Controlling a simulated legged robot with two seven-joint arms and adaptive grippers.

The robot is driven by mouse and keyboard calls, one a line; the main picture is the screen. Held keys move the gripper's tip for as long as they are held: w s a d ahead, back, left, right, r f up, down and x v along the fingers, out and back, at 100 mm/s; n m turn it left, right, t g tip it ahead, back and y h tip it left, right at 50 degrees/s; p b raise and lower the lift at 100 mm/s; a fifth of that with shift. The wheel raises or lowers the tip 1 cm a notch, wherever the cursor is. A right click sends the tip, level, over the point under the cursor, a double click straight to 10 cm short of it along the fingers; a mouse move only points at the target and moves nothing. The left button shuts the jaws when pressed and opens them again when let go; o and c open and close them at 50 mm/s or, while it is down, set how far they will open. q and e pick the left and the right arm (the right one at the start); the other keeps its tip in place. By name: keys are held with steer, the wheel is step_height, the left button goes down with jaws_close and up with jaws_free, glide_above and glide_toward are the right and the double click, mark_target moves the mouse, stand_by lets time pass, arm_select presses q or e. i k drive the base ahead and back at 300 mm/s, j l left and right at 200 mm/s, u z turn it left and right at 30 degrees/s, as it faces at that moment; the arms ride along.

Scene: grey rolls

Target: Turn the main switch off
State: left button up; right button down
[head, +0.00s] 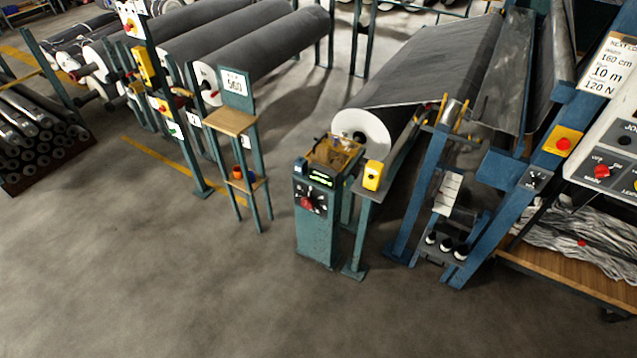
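Neither of my grippers shows in the head view. A red rotary knob (307,203) sits on the dark front panel of a teal cabinet (317,238) in the middle. Another red knob (602,171) is on a white control panel (592,150) at the right edge, with small lettering around it. I cannot tell which of these is the main switch, and the knob positions are too small to read. A red button on a yellow plate (564,144) is on the blue frame left of the white panel.
A yellow box (373,176) stands on a post beside the cabinet. A small shelf stand (233,120) is to its left. A large grey roll (359,131) is behind. A wooden-topped cart (575,280) is at the right. The concrete floor (200,290) in front is clear.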

mark_target(601, 171)
steer(key=z, duration=1.95)
